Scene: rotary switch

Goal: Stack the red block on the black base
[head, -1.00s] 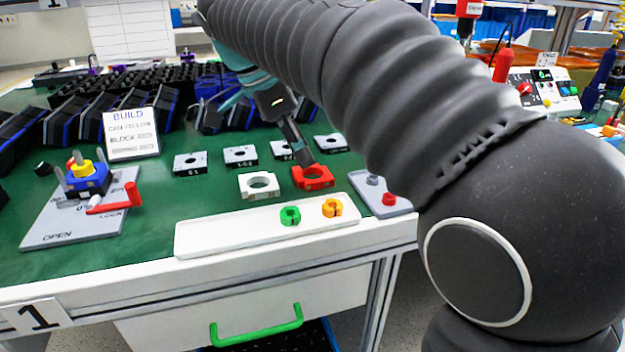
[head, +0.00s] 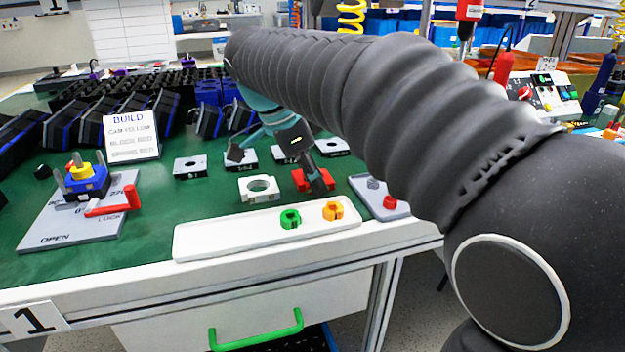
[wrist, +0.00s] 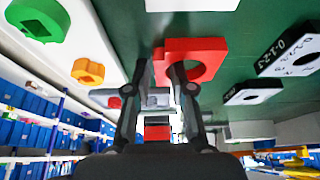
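The red block (head: 300,181), square with a round hole, lies on the green table top behind the white tray, partly hidden by my gripper (head: 313,183). In the wrist view the red block (wrist: 207,46) is just ahead of my gripper (wrist: 159,70). The fingers are apart, with one side of the block between or behind their tips. I cannot tell whether they touch it. Several black plates with white tops and holes stand in a row behind, including one at left (head: 190,167) and one at right (head: 332,147). I cannot tell which is the black base.
A white ring block (head: 259,188) is left of the red block. The white tray (head: 240,240) in front holds green (head: 290,219) and orange (head: 333,210) pieces. A grey tray (head: 366,190) is at right. A rotary switch (head: 88,183) and a BUILD sign (head: 130,135) stand at left.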

